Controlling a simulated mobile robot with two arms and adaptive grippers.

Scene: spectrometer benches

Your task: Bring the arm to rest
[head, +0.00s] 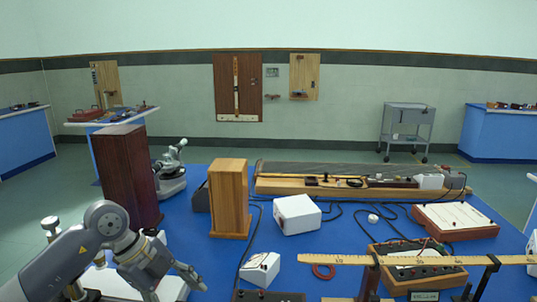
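My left arm comes in from the lower left, bent at the elbow. Its gripper (188,277) is low over the near left part of the blue bench (222,258), left of a small white box (260,269). I see the fingers from the side and cannot tell whether they are apart. No held object shows. My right arm and gripper are not in view.
A dark wooden block (127,175) and a lighter one (229,198) stand upright beyond the arm. A white box (297,214), cables, a long wooden apparatus (300,186) and a ruler on supports (430,260) crowd the bench. Some bare blue surface shows near the gripper.

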